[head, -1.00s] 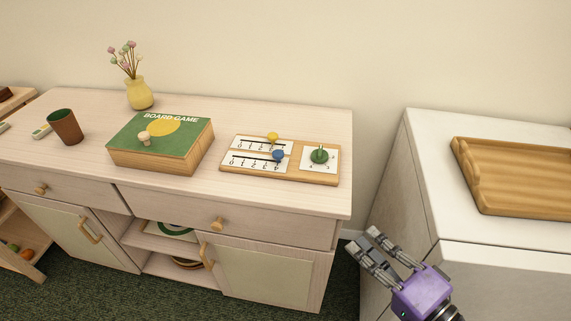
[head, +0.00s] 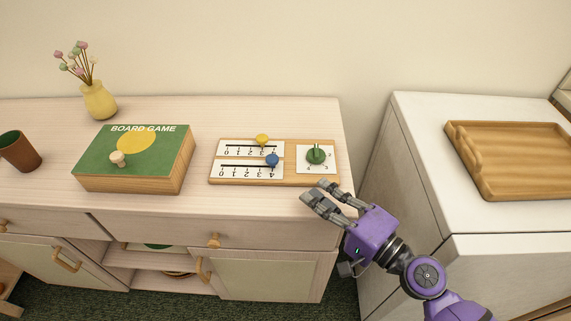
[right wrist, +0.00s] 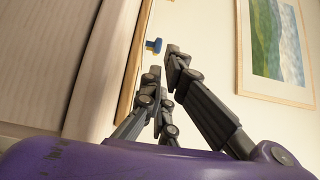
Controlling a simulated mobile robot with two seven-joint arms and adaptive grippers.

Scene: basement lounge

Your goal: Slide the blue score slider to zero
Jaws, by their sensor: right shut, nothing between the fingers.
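The wooden score board (head: 293,179) lies flat on the cabinet top. Its blue slider knob (head: 272,160) stands near the right, high-number end of the lower scale; the zero is at the left end. The yellow slider knob (head: 262,140) is on the upper scale, just behind it. My right gripper (head: 318,192) is shut and empty, near the board's front right corner, apart from the blue knob. In the right wrist view, the blue knob (right wrist: 154,45) shows beyond the fingertips (right wrist: 168,70), partly overlapping the yellow one. My left gripper is out of view.
A green dial knob (head: 316,154) stands on the board's right part. A board game box (head: 132,181) is to the left, with a brown cup (head: 19,151) and a yellow vase (head: 99,101) beyond. A wooden tray (head: 520,190) lies on the white unit to the right, across a gap.

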